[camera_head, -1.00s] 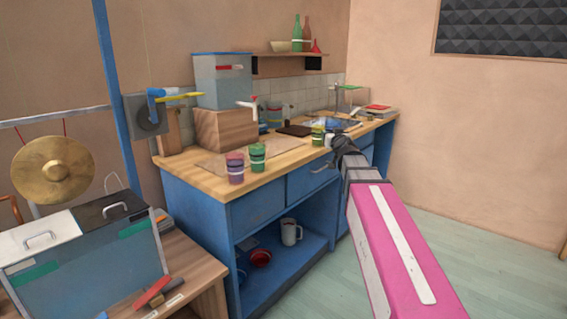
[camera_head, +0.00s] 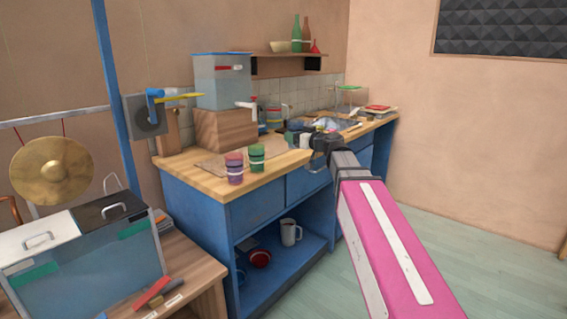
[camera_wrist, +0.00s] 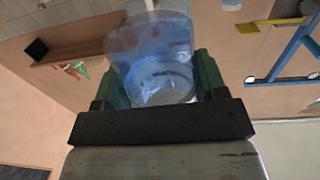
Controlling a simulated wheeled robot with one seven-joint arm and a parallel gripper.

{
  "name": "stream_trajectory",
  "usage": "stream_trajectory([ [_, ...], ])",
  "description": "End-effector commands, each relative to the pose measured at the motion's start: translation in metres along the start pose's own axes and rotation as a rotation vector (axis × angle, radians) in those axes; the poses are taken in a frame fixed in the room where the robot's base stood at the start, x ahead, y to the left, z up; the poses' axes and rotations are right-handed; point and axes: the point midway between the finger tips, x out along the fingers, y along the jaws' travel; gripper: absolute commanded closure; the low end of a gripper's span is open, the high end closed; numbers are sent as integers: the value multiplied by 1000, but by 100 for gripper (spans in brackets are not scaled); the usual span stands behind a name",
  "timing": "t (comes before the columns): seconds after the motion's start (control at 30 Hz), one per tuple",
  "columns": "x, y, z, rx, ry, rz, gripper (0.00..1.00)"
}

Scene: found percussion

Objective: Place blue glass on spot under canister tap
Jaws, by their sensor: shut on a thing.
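The clear blue glass (camera_wrist: 158,60) is between the two green fingers of my gripper (camera_wrist: 160,85) in the wrist view. My gripper is shut on it. In the head view my gripper (camera_head: 300,134) is above the right part of the wooden counter, and the glass in it is too small to make out clearly. The grey canister (camera_head: 221,82) stands on a wooden block (camera_head: 226,131) at the back of the counter. Its white tap (camera_head: 246,105) sticks out to the right. A flat mat (camera_head: 212,166) lies in front of the block.
A purple cup (camera_head: 235,170) and a green cup (camera_head: 257,158) stand near the counter's front edge, left of my gripper. More bottles and cups (camera_head: 273,117) stand behind, near the wall. A sink (camera_head: 345,125) is further right.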

Motion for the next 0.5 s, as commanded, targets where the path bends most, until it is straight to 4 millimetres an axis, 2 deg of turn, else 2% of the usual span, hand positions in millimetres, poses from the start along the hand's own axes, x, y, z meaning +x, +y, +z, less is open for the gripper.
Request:
stream_trajectory([
  [0.07,2,-8,-6,0,1,-40,70],
  [0.17,8,-10,-6,1,0,-64,70],
  [0.5,64,22,31,3,-1,-65,70],
])
